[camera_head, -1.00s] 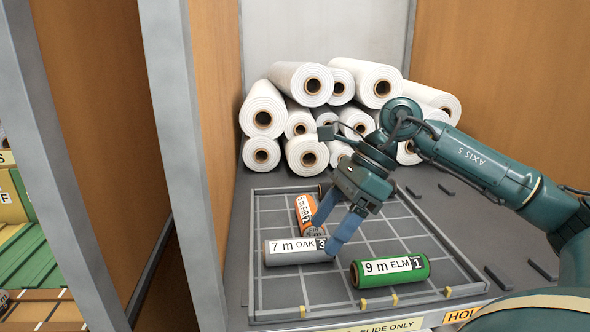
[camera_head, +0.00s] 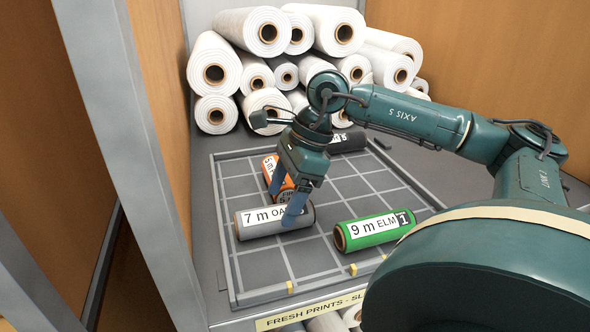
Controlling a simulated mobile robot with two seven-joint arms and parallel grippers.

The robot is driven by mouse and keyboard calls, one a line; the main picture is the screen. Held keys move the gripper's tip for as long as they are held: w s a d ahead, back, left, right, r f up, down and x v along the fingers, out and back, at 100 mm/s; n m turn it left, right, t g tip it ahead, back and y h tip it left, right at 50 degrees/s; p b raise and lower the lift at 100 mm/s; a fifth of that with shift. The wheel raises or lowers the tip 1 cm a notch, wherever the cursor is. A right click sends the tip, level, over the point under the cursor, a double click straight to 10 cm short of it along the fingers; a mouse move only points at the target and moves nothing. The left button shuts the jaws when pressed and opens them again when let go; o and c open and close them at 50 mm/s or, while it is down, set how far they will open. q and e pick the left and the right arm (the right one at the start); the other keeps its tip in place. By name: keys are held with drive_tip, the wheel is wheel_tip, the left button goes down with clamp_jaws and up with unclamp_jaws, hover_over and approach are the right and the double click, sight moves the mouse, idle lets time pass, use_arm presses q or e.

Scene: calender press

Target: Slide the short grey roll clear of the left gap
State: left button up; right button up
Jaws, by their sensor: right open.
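The short grey roll (camera_head: 262,226), labelled "7 m OAK", lies across the left part of the gridded tray (camera_head: 265,291). My right gripper (camera_head: 284,205) is open over the roll, with its blue fingers pointing down. One finger covers part of the label near the roll's right end. The other finger is farther back, by the orange roll (camera_head: 268,168). Whether either finger touches the grey roll I cannot tell. Yellow marks (camera_head: 353,270) sit along the tray's front edge; which stretch is the left gap is not clear. My left gripper is not in view.
The green roll (camera_head: 372,232), labelled "9 m ELM", lies to the right of the grey one. A dark roll (camera_head: 350,140) lies at the back of the tray, partly hidden by my gripper. White rolls (camera_head: 213,75) are stacked behind. A wooden side wall (camera_head: 155,120) stands left.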

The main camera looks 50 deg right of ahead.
sight(278, 207)
drive_tip(key=shift+x, duration=1.7)
drive_tip(key=shift+c, duration=0.4)
drive_tip(key=c, duration=1)
drive_tip(key=shift+s+d+r, duration=0.1)
drive_tip(key=shift+s+d, duration=0.7)
drive_tip(key=shift+d, duration=0.65)
drive_tip(key=shift+s+d, duration=0.8)
drive_tip(key=shift+d, duration=0.7)
drive_tip(key=shift+s+d+r, duration=0.1)
drive_tip(key=shift+s+d, duration=0.65)
drive_tip(key=shift+d, duration=0.7)
drive_tip(key=shift+s+d, duration=0.5)
drive_tip(key=shift+d, duration=0.4)
drive_tip(key=shift+s+d, duration=0.5)
drive_tip(key=shift+d, duration=0.35)
drive_tip(key=shift+s+d, duration=0.45)
drive_tip(key=shift+d, duration=0.45)
drive_tip(key=o, duration=1.1)
drive_tip(key=shift+c, duration=0.2)
